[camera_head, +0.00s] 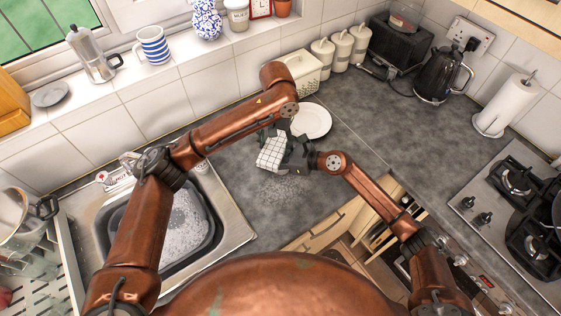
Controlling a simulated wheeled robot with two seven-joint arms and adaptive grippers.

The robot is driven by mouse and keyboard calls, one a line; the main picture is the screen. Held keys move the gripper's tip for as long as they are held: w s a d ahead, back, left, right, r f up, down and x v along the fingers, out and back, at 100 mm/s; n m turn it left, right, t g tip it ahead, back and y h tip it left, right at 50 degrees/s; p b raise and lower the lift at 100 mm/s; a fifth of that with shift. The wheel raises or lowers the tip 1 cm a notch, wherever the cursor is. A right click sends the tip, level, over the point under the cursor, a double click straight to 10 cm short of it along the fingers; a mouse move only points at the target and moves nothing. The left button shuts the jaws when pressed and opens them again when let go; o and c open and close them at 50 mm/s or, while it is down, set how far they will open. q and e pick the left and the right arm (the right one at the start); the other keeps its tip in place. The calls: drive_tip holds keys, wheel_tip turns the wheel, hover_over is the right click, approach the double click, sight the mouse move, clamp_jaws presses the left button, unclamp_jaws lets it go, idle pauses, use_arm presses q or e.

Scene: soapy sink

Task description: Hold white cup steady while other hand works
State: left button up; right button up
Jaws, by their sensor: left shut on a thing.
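I cannot make out a white cup clearly; the place where the two grippers meet is small and crowded. A white cloth with a dark grid pattern (271,154) hangs there, over the worktop. My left gripper (273,136) comes down from above, just behind the cloth's upper edge. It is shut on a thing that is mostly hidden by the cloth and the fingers. My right gripper (296,157) reaches in from the right and is close against the cloth's right side. Its fingers are too dark and small to read.
A white plate (312,121) lies just behind the grippers. The sink (231,215) holds a dark basin of suds (184,228) at left. Wet spots show on the worktop (265,205) below the cloth.

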sight(271, 153)
use_arm(q)
drive_tip(key=shift+s+f, duration=0.1)
drive_tip(key=shift+s, duration=0.1)
drive_tip(key=shift+s+a, duration=0.3)
drive_tip(key=shift+s, duration=0.3)
drive_tip(key=shift+s+a, duration=0.25)
drive_tip(key=shift+s, duration=0.35)
drive_tip(key=shift+w+d+r, duration=0.1)
drive_tip(key=shift+w+d, duration=0.2)
drive_tip(key=shift+w, duration=0.4)
drive_tip(key=shift+w+d+r, duration=0.1)
drive_tip(key=shift+w+d, duration=0.15)
drive_tip(key=shift+w, duration=0.4)
drive_tip(key=shift+w, duration=0.1)
drive_tip(key=shift+w+d+f, duration=0.1)
drive_tip(key=shift+w+d, duration=0.15)
drive_tip(key=shift+w, duration=0.4)
drive_tip(key=shift+w+d, duration=0.25)
drive_tip(key=shift+w, duration=0.35)
